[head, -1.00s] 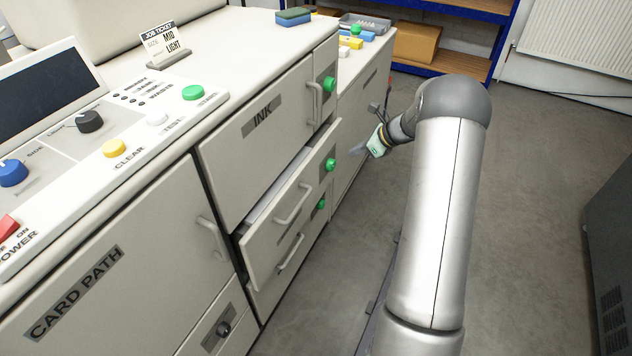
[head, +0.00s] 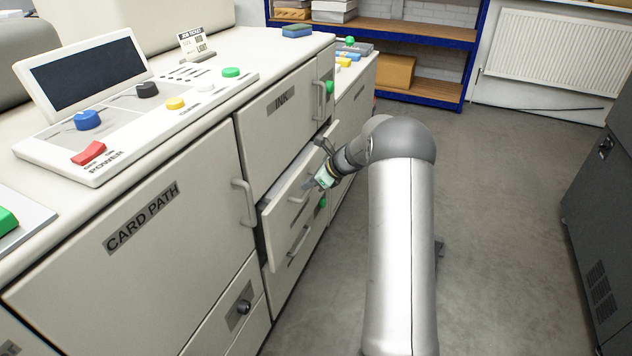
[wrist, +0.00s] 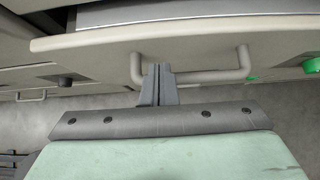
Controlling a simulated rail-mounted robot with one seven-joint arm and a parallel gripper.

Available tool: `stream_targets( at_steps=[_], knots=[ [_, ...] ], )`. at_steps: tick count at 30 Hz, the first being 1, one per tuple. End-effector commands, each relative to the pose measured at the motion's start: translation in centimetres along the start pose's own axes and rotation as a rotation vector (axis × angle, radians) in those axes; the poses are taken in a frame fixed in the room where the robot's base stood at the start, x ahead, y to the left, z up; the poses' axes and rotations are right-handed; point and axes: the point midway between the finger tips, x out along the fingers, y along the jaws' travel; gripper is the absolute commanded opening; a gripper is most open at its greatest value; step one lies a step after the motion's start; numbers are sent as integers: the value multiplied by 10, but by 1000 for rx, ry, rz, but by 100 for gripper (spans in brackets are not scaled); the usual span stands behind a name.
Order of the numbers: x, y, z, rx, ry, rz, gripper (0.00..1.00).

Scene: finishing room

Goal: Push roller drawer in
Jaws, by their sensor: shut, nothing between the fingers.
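The roller drawer (head: 280,205) is the pale drawer under the INK door, and it stands partly out of the cabinet. In the wrist view its front's top edge (wrist: 200,32) runs across the picture, with a grey surface inside behind it. Its bar handle (wrist: 205,76) shows there too. My gripper (head: 308,186) is at the drawer front in the head view. In the wrist view its shut fingers (wrist: 158,72) point at the front and overlap the handle near its left end. I cannot tell whether they touch it. The fingers are empty.
Another drawer (head: 290,250) with a handle is below, and the CARD PATH door (head: 150,230) is to the left. A green knob (wrist: 312,66) sits right of the handle. A dark cabinet (head: 595,190) stands at the right; the floor (head: 500,200) between is clear.

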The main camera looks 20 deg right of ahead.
Motion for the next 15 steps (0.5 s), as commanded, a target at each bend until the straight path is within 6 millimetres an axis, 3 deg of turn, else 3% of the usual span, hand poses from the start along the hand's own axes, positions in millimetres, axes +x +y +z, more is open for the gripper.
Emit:
stream_targets(
  at_steps=[6, 15],
  knots=[
    [30, 0, 0, -1, 0, 2, 0],
    [36, 0, 0, 0, 0, 0, 0]
  ],
)
